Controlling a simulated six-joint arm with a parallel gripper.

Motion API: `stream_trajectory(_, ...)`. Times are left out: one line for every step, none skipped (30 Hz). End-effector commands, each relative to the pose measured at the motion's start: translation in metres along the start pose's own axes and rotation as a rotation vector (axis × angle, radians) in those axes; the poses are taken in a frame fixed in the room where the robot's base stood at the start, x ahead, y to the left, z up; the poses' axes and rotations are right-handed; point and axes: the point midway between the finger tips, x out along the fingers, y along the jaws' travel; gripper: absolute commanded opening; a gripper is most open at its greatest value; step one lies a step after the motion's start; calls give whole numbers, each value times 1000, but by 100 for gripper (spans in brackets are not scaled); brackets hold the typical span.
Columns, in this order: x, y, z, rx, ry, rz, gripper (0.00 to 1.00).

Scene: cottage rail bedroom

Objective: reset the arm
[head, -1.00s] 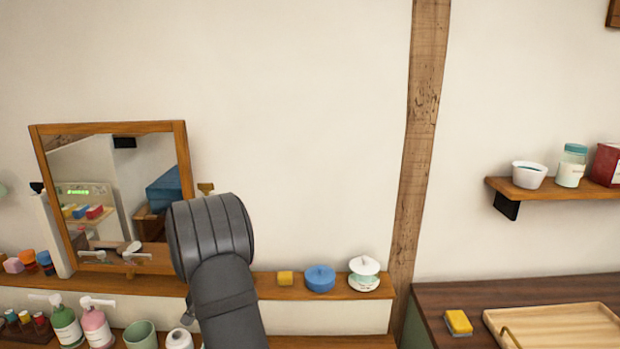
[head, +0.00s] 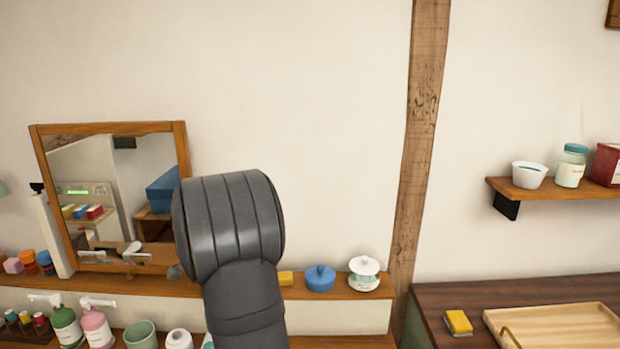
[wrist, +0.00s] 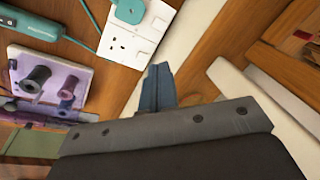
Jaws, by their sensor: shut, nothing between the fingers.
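My arm rises in the middle of the head view, in front of the wooden shelf and beside the framed mirror (head: 181,150). In the head view the fingers are hidden behind my own dark arm link. In the wrist view my gripper (wrist: 158,82) shows as bluish fingers closed together with nothing between them. Beyond the fingers are a white wall socket (wrist: 138,36) with a teal plug (wrist: 128,10) and wooden surfaces.
A long shelf (head: 335,293) holds a yellow block (head: 286,278), a blue lidded pot (head: 320,278) and a white lidded jar (head: 364,273). Pump bottles (head: 96,325) stand lower left. A wooden tray (head: 555,328) lies at right. The wall above is clear.

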Motion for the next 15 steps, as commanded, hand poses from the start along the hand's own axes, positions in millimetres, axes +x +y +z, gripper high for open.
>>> stream_trajectory(-5,2,-1,44,-2,-6,0)
stream_trajectory(-8,2,-1,72,-3,-10,0)
stream_trajectory(-12,4,-1,111,-6,-15,0)
stream_trajectory(-14,4,-1,140,-8,-18,0)
stream_trajectory(-17,5,-1,170,-10,-22,0)
stream_trajectory(-21,6,-2,208,-13,-27,0)
stream_trajectory(-24,7,-2,236,-15,-30,0)
stream_trajectory(-26,8,-2,262,-17,-32,0)
stream_trajectory(-29,9,-2,296,-20,-36,0)
stream_trajectory(-31,10,-2,320,-22,-39,0)
stream_trajectory(-33,11,-2,343,-24,-41,0)
stream_trajectory(-36,11,-2,370,-27,-44,0)
stream_trajectory(-37,12,-2,389,-29,-46,0)
stream_trajectory(-38,12,-2,405,-31,-47,0)
stream_trajectory(-40,13,-2,425,-33,-50,0)
